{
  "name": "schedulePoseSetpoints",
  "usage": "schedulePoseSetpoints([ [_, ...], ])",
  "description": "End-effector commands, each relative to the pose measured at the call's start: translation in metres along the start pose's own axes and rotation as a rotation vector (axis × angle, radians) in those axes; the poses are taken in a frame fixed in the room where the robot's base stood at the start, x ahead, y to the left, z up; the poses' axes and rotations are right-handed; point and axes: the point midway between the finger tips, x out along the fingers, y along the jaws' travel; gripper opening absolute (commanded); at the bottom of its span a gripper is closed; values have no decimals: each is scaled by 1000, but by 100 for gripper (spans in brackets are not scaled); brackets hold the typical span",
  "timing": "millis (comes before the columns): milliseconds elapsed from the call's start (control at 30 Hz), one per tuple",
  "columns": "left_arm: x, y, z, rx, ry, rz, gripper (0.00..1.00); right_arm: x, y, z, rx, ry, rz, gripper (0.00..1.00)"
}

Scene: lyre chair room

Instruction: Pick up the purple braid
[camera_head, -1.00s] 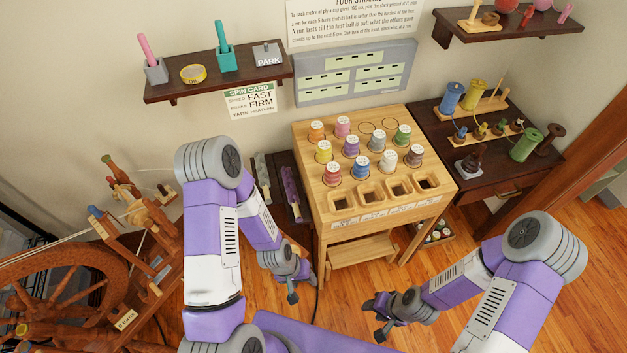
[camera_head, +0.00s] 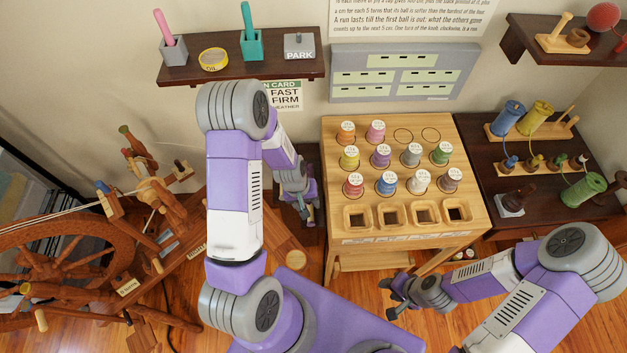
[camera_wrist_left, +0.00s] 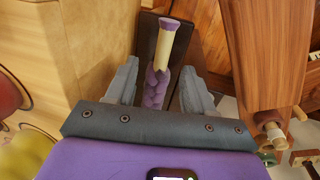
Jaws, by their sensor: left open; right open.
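The purple braid (camera_wrist_left: 155,88) shows in the left wrist view, between the two grey fingers of my left gripper (camera_wrist_left: 160,68). A pale cylinder with a purple end (camera_wrist_left: 165,46) stands out directly above it in the picture, over a dark board. The fingers are spread, one on each side, with visible gaps to the braid; how deep it lies between them I cannot tell. In the head view my left gripper (camera_head: 309,212) is left of the wooden stand, and the arm hides the braid. My right gripper (camera_head: 396,298) is open and empty in front of the stand.
The wooden stand (camera_head: 335,225) with several coloured spools and square wells is close on the right of my left gripper. A spinning wheel (camera_head: 60,245) stands at left. A wall shelf (camera_head: 290,72) is above. A dark side table (camera_head: 480,165) stands at right.

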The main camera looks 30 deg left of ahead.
Motion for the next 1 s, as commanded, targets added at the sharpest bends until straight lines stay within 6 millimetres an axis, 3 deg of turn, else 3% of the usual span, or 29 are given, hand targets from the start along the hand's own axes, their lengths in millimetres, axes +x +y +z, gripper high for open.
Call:
schedulePoseSetpoints([
  [400, 58, -2, 6, -1, -1, 0, 53, 21, 8, -1, 1, -1, 0, 43],
  [700, 62, -2, 6, -1, 1, 0, 53, 21, 8, -1, 0, -1, 0, 43],
  [767, 62, -2, 6, -1, 1, 0, 47, 21, 8, -1, 0, -1, 0, 43],
  [1000, 62, -2, 6, -1, 0, 0, 10, 21, 8, -1, 0, -1, 0, 43],
])
